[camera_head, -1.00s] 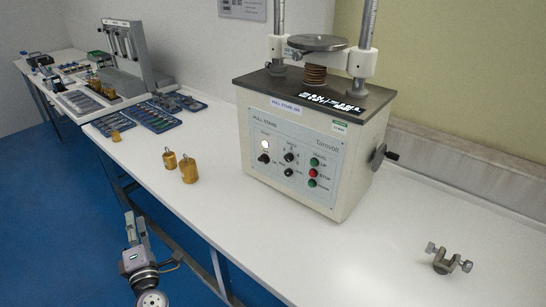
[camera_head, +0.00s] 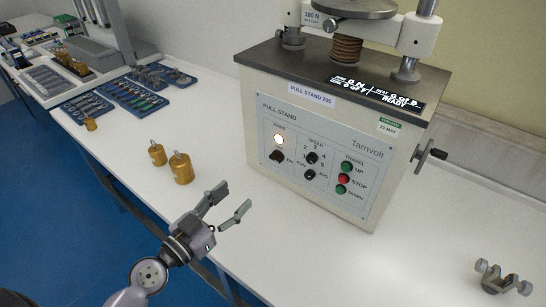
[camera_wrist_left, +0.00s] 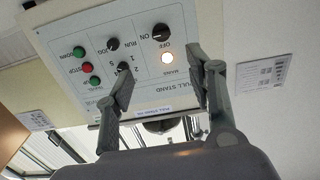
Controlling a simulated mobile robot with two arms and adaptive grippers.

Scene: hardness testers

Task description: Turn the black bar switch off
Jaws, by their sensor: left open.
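The pull stand (camera_head: 330,150) is a cream box with a dark top on the white bench. Its black bar switch (camera_head: 277,156) sits at the left of the front panel, under a lit white lamp (camera_head: 278,139). The left wrist view shows the panel upside down, with the bar switch (camera_wrist_left: 161,32) at the top beside ON and OFF labels and the lamp (camera_wrist_left: 166,58) glowing. My left gripper (camera_head: 234,199) is open and empty, in front of and below the panel, apart from the switch. My right gripper is not in view.
Other black knobs (camera_head: 311,158) and green and red buttons (camera_head: 344,179) lie right of the switch. Brass weights (camera_head: 181,168) stand on the bench left of the stand. A metal clamp (camera_head: 502,279) lies at the lower right. The bench front is otherwise clear.

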